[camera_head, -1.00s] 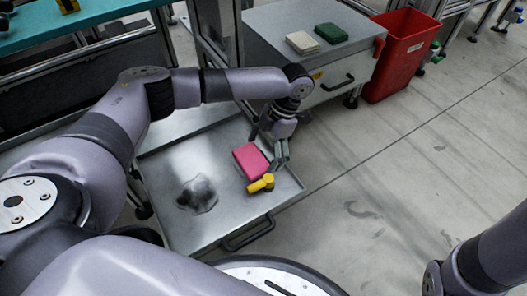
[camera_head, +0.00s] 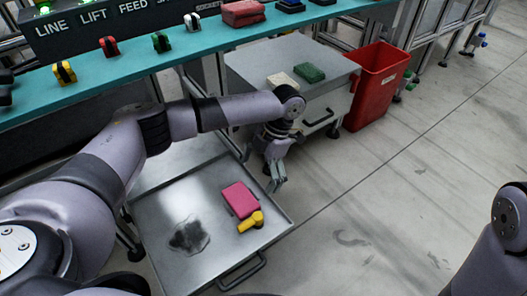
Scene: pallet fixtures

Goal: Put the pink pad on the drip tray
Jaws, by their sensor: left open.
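The pink pad (camera_head: 239,199) lies flat on the metal drip tray (camera_head: 165,207), toward its right side. The tray has a low rim and a front handle. A dark wet patch (camera_head: 189,236) is on the tray, to the left of the pad. My left gripper (camera_head: 277,183) is open and empty, just beyond the pad to the upper right, and apart from it. My right gripper is out of the picture; only part of that arm shows at the right edge.
A yellow object (camera_head: 251,221) lies at the pad's front edge. Behind stands a grey cabinet (camera_head: 262,62) with a cream pad (camera_head: 282,82) and a green pad (camera_head: 309,72) on top, beside a red bin (camera_head: 377,88). A teal shelf (camera_head: 135,55) with switches runs behind. Floor at right is clear.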

